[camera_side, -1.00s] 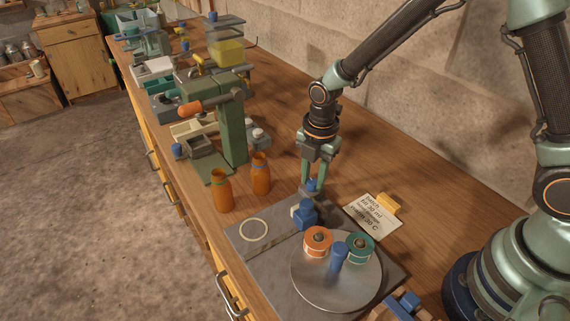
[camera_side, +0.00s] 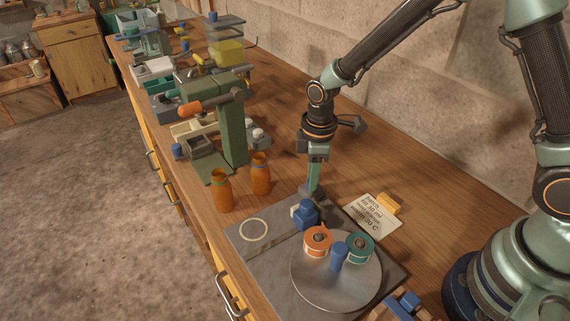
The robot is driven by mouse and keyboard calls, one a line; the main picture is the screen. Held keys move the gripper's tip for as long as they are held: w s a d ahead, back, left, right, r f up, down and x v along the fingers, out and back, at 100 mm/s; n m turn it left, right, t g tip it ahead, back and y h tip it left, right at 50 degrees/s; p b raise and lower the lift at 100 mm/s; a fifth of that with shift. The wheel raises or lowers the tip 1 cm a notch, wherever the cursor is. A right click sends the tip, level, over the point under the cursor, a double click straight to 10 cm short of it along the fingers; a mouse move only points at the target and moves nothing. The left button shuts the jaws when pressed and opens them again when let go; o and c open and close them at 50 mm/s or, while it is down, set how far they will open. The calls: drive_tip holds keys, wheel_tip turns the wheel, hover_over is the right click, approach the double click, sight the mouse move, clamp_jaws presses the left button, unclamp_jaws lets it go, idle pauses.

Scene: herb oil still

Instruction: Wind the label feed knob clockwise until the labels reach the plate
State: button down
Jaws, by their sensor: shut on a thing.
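My gripper (camera_side: 314,190) points straight down at the back of the grey label station base (camera_side: 262,270). It is shut on the small blue feed knob, which its fingers now mostly hide. Just in front of the fingers stands a blue block (camera_side: 305,214). An orange label roll (camera_side: 318,240) and a teal label roll (camera_side: 360,247) stand on a round grey turntable (camera_side: 325,290), with a blue post (camera_side: 338,258) between them. A pale ring (camera_side: 254,230) marks the left part of the base. I cannot make out the label strip's end.
Two amber bottles (camera_side: 222,190) (camera_side: 261,173) stand left of my gripper, near a green press (camera_side: 232,130) with an orange handle. A written card (camera_side: 372,216) with a yellow clip lies to the right. Bare wood lies behind the base.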

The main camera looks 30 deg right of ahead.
drive_tip(key=m, duration=0.5)
drive_tip(key=shift+a, duration=0.15)
drive_tip(key=m, duration=0.6)
drive_tip(key=shift+g, duration=0.3)
drive_tip(key=m, duration=0.5)
drive_tip(key=shift+m, duration=2.4)
drive_tip(key=c, duration=0.6)
unclamp_jaws()
drive_tip(key=shift+w, duration=0.1)
drive_tip(key=shift+d+r, duration=0.1)
drive_tip(key=shift+d, duration=0.1)
